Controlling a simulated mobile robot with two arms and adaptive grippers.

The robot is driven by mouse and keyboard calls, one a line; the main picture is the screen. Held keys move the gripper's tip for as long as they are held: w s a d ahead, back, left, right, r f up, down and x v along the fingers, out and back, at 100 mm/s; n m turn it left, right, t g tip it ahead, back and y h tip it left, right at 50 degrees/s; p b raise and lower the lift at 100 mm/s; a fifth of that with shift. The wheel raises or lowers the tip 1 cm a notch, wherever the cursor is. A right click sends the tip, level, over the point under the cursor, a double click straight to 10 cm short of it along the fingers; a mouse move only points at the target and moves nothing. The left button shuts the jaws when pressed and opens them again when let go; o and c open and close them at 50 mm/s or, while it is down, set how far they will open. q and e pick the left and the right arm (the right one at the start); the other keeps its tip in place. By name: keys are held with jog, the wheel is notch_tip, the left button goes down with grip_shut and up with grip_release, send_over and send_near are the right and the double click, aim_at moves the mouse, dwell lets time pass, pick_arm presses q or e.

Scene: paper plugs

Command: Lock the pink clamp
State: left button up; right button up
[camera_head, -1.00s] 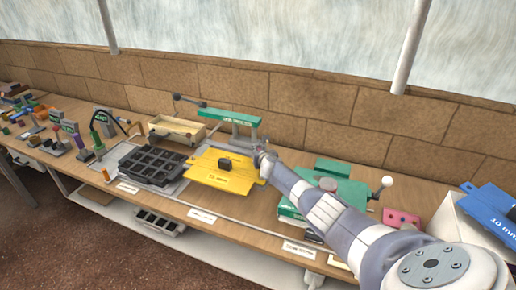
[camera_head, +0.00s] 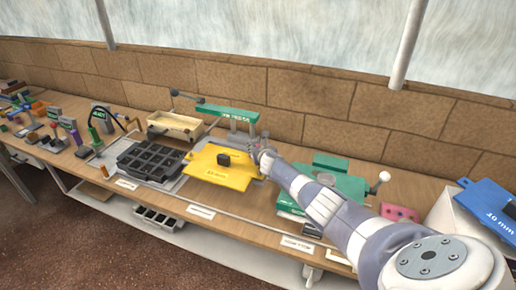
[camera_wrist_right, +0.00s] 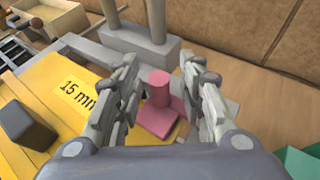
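The pink clamp shows in the right wrist view as an upright pink cylinder (camera_wrist_right: 158,90) on a flat pink base, at the right edge of the yellow plate (camera_wrist_right: 75,125). My right gripper (camera_wrist_right: 162,76) is open. In the wrist view its two fingers lie on either side of the pink cylinder, with gaps visible; I cannot tell how close they are in depth. In the head view the right gripper (camera_head: 262,158) is at the plate's right end and mostly hides the clamp. My left gripper is not in view.
A black block (camera_wrist_right: 28,122) sits on the yellow plate. A grey stand (camera_wrist_right: 140,42) with a green top bar (camera_head: 226,113) rises behind the clamp. A black tray (camera_head: 152,160) lies left, a green fixture (camera_head: 338,185) right. A pink block (camera_head: 400,213) is farther right.

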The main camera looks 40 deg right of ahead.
jog(key=shift+s+r, duration=0.25)
jog(key=shift+s+a+r, duration=0.1)
jog(key=shift+s+r, duration=0.15)
jog(key=shift+s, duration=0.15)
jog(key=shift+s+a+r, duration=0.15)
jog(key=shift+s+a, duration=0.45)
jog(key=shift+s, duration=0.2)
jog(key=shift+v, duration=4.3)
